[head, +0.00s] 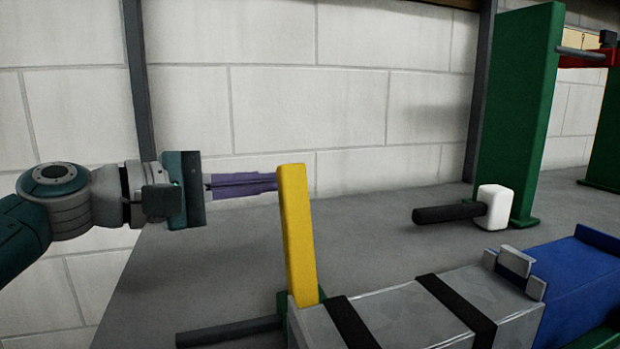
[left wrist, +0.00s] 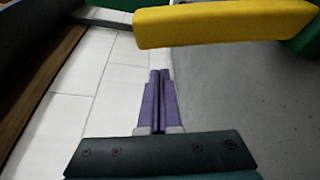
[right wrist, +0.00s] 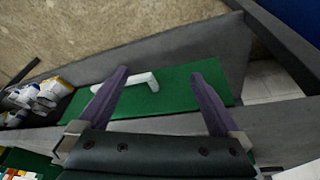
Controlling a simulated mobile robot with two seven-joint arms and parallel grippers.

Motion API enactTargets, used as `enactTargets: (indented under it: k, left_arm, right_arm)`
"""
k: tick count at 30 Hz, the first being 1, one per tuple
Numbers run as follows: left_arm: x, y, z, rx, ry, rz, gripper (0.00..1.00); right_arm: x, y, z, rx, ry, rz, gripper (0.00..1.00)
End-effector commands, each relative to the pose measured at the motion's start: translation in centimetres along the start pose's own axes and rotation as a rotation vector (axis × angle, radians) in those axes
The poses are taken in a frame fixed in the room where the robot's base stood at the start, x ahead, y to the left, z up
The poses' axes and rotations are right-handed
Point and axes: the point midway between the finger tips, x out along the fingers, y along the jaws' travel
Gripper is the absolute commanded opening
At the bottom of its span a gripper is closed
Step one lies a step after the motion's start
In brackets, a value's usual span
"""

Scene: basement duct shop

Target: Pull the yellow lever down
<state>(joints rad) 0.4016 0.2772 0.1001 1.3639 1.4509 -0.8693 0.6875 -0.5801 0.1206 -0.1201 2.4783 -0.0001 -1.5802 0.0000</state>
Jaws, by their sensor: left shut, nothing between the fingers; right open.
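The yellow lever (head: 296,235) stands nearly upright in the head view, leaning slightly left at its top. Its foot is by the near-left end of a grey metal duct (head: 390,318). My left gripper (head: 276,182) is shut and empty, pointing right, with its purple fingertips at the lever's upper part; I cannot tell whether they touch. In the left wrist view the lever (left wrist: 225,24) crosses the top, ahead of the closed fingers (left wrist: 157,75). My right gripper (right wrist: 158,75) is open and empty in the right wrist view and does not show in the head view.
A mallet with a white head (head: 494,207) lies on the grey bench (head: 370,245). A green upright (head: 517,110) stands at the back right, and a blue part (head: 580,283) lies right of the duct. The right wrist view shows a green panel (right wrist: 180,88) with a white handle (right wrist: 140,80).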

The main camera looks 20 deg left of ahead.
Motion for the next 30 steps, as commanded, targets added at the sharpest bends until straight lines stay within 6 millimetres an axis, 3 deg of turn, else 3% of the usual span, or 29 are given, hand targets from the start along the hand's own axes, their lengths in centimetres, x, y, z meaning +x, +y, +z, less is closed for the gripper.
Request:
enactTargets:
  k: [3, 9, 30]
  left_arm:
    - [-0.5, 0.4, 1.5, -0.002, -0.001, 0.0, 0.0]
    - [-1.0, 0.2, 2.6, -0.002, 0.0, 0.0, 0.0]
    - [-1.2, 0.2, 3.1, 0.073, -0.001, 0.027, 0.0]
  right_arm:
    - [-1.3, 0.0, -0.4, 0.0, 0.001, 0.0, 1.0]
    - [-1.9, 0.1, -0.6, 0.0, 0.002, 0.0, 1.0]
    - [-0.8, 0.0, -0.3, 0.0, 0.002, 0.0, 1.0]
